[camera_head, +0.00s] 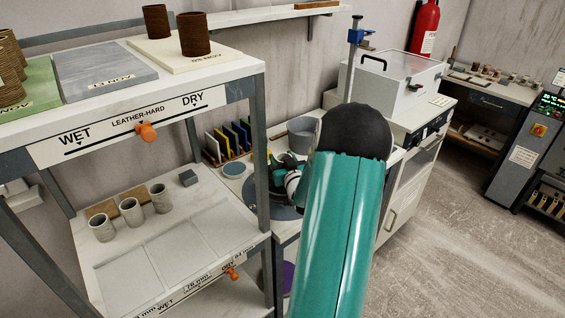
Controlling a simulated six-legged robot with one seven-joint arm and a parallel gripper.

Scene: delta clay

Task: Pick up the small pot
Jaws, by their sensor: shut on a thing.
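My teal arm crosses the middle of the view and hides much of the bench behind it. My gripper (283,173), dark and teal, shows just left of the arm, low over a dark round disc (262,196) on that bench. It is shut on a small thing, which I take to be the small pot. The pot's outline and any contact with the disc are too hidden to make out. Three small grey pots stand upright on the lower shelf at left: one in front (102,228), one in the middle (131,212) and one behind (160,198).
The grey-framed rack (258,150) stands close left of my gripper. Brown pots (195,38) stand on its top shelf. A grey bucket (301,133) and a rack of coloured slats (228,141) are behind the gripper. A white lidded machine (398,85) stands beyond. Floor at right is clear.

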